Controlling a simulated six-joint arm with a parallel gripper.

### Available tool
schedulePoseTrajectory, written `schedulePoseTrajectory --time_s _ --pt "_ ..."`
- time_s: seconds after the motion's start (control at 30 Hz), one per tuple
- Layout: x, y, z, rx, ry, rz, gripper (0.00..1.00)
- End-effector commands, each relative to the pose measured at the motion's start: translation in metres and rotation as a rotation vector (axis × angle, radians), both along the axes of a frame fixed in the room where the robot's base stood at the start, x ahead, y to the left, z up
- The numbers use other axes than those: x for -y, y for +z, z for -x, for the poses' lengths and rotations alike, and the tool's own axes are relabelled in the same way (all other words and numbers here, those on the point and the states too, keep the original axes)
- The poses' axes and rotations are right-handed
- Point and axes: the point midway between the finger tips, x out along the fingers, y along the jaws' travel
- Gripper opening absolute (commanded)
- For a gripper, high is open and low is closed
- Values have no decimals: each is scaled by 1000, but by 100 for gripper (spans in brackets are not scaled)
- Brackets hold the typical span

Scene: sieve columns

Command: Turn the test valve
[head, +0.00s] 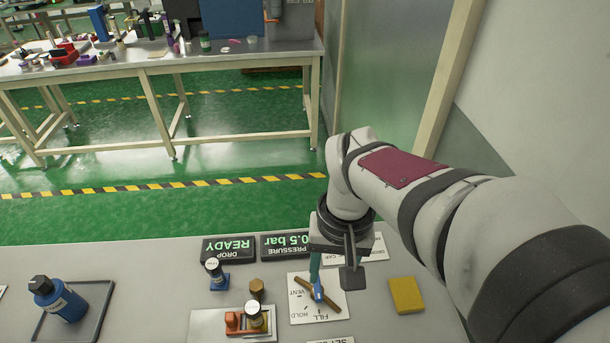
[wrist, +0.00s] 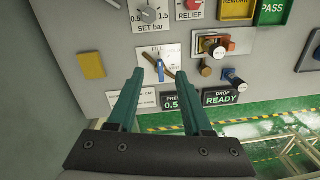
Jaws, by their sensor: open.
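The test valve has a brown bar handle (head: 331,306) and a blue part at its middle (head: 318,293). It sits on a white plate (head: 301,316) marked VENT, HOLD and FILL; the brown bar lies diagonally. In the wrist view, the valve's blue part (wrist: 161,72) shows between my fingertips. My gripper (wrist: 160,75) is open, with one green finger on each side of the valve. In the head view, my gripper (head: 317,284) points down over the valve, and the wrist hides part of it. I cannot tell whether the fingers touch the handle.
Beside the valve stand a brass knob (head: 257,288), a small capped column on a blue base (head: 218,282) and an orange-clamped fixture (head: 233,322). READY (head: 228,250) and pressure (head: 284,245) displays lie behind. A yellow block (head: 406,295) is right; a blue bottle (head: 66,303) is left.

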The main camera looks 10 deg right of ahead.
Motion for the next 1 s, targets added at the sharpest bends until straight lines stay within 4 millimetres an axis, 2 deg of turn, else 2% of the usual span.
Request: schedulePoseTrajectory --time_s 0.03,0.1,0.2,0.27,0.37,0.6,0.7,0.83,1.0 --pt "-2 -9 -26 -1 60 18 50" --pt "-5 -19 -55 8 128 37 50" --pt "-7 -30 -73 14 177 51 50" --pt "-7 -38 -75 15 184 53 50" --pt "-6 -61 -74 12 182 52 50" --pt "-6 -134 -73 10 179 52 50" --pt "-6 -157 -73 12 178 51 50" --pt "-6 -177 -74 13 178 50 50" --pt "-6 -186 -74 16 177 51 50"
